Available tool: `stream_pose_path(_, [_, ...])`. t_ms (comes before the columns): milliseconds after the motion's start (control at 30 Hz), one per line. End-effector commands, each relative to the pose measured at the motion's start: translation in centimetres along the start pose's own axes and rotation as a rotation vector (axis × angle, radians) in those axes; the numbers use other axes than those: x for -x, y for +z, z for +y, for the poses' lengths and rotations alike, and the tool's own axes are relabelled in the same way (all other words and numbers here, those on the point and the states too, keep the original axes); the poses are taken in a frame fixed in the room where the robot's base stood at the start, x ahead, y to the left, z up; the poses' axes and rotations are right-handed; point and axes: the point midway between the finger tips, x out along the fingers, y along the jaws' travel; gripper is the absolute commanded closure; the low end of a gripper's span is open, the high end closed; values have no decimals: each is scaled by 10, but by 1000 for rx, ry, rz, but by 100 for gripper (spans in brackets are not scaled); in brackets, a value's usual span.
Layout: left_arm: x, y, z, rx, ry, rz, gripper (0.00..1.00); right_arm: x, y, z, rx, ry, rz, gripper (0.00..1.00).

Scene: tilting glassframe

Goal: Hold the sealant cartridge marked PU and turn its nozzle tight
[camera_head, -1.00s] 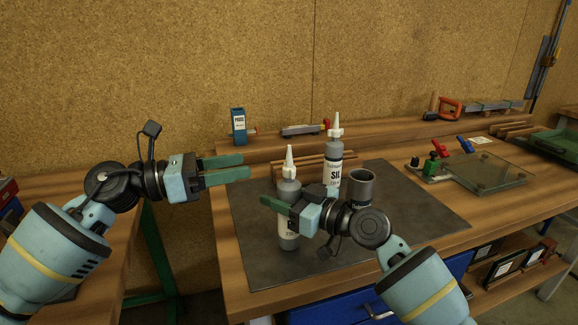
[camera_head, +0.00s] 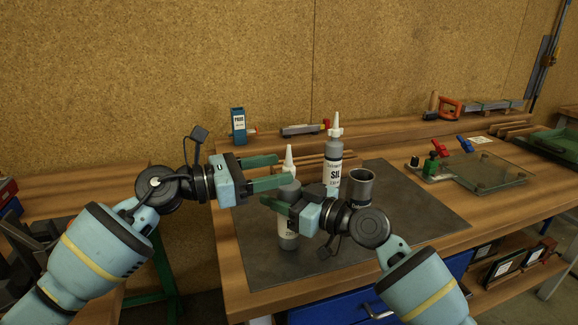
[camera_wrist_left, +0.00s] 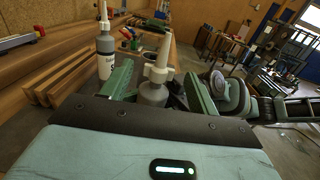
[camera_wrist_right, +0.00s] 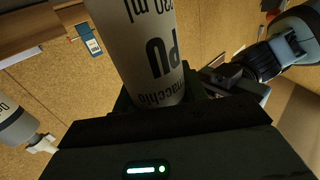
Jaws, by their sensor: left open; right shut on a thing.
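The PU cartridge (camera_head: 288,228) stands upright on the dark mat, grey with a white nozzle (camera_head: 290,158) on top. Its PU label (camera_wrist_right: 160,55) shows upside down in the right wrist view. My right gripper (camera_head: 280,205) is shut on the cartridge body. My left gripper (camera_head: 285,170) is open, its fingers level with the cartridge's top around the base of the nozzle. In the left wrist view the nozzle (camera_wrist_left: 158,65) stands between the open fingers; I cannot tell whether they touch it. A second cartridge marked SIL (camera_head: 334,172) stands just behind to the right.
A dark grey can (camera_head: 361,188) stands right of the SIL cartridge. Wooden strips (camera_head: 300,167) lie behind. A glass panel with clamps (camera_head: 490,172) lies on the right of the bench. The mat (camera_head: 425,210) is clear on its right side.

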Motion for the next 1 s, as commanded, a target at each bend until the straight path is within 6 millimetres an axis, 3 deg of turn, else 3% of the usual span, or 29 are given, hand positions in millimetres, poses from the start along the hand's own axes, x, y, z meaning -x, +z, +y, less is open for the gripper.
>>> stream_pose_path(100, [-18, 0, 0, 0, -1, -1, 40, 0, 1, 0, 0, 0, -1, 90])
stream_pose_path(300, [-35, 0, 0, 0, 0, -1, 40, 0, 1, 0, 0, 0, -1, 90])
stream_pose_path(667, [-38, 0, 0, -1, 0, 0, 41, 0, 1, 0, 0, 1, -1, 90])
stream_pose_path(1000, [-38, 0, 0, 0, 0, 0, 85, 0, 1, 0, 0, 1, -1, 90])
